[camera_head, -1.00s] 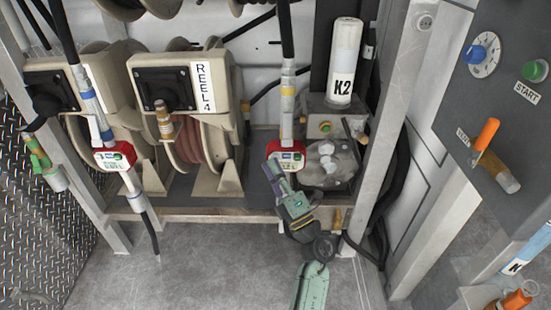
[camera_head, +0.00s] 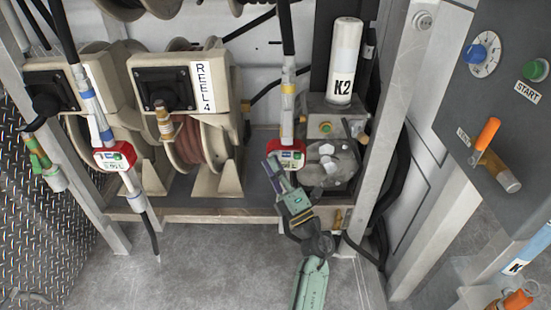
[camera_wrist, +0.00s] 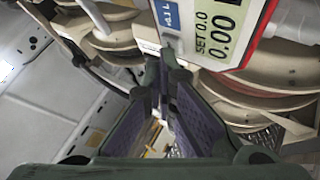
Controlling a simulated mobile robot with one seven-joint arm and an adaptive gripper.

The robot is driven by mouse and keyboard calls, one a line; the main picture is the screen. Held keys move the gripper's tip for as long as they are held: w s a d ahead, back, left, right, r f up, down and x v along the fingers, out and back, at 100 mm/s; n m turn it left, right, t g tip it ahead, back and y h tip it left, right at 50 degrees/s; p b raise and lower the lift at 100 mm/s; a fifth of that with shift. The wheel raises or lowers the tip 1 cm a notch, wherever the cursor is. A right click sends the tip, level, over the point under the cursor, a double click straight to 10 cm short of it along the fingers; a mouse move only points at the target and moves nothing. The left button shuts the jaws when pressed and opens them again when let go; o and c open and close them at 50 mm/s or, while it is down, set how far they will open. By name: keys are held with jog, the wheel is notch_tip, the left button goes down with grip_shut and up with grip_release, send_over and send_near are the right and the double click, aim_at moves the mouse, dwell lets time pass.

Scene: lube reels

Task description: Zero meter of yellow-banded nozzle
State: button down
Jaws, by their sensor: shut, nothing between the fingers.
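The yellow-banded nozzle (camera_head: 288,89) hangs upright in front of the K2 pump. Its red-rimmed meter (camera_head: 291,160) is partly hidden behind my gripper (camera_head: 273,165). In the wrist view the meter's display (camera_wrist: 216,32) is close and reads "SET 0.0" and "0.00", cut off at the top. My gripper's fingers (camera_wrist: 170,80) are shut and empty, with their tips right by the meter's face, below a small grey button (camera_wrist: 171,43) and blue label. I cannot tell whether they touch it.
A blue-banded nozzle (camera_head: 90,104) with a similar red meter (camera_head: 115,157) hangs at the left. Hose reels, including REEL 4 (camera_head: 171,85), stand behind. The K2 pump (camera_head: 333,120) is just right of the meter. A control panel (camera_head: 520,110) is at the right. The floor in front is clear.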

jog(key=shift+s, duration=0.1)
dwell(0.3)
jog(key=shift+s+p, duration=0.3)
jog(key=shift+s, duration=0.75)
jog(key=shift+s, duration=0.1)
jog(key=s+p, duration=0.1)
jog(key=s, duration=0.3)
jog(key=shift+s, duration=0.4)
